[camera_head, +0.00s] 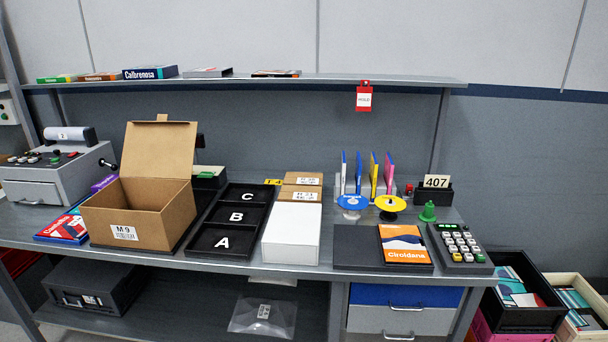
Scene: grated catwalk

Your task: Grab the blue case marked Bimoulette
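No label reading Bimoulette is legible in the head view. A dark blue case (150,72) lies on the upper shelf at the left, and its label seems to read Calbrenosa. A red and blue case (62,228) lies at the bench's left, partly hidden by a cardboard box. Neither of my grippers is in view.
The open cardboard box (140,216) marked M 9, a black A-B-C tray (211,254) and a white box (291,235) crowd the bench. An orange Ciroldana case (404,243), a keypad (459,245) and a green bell (428,212) are at right. Crates (545,318) stand on the floor.

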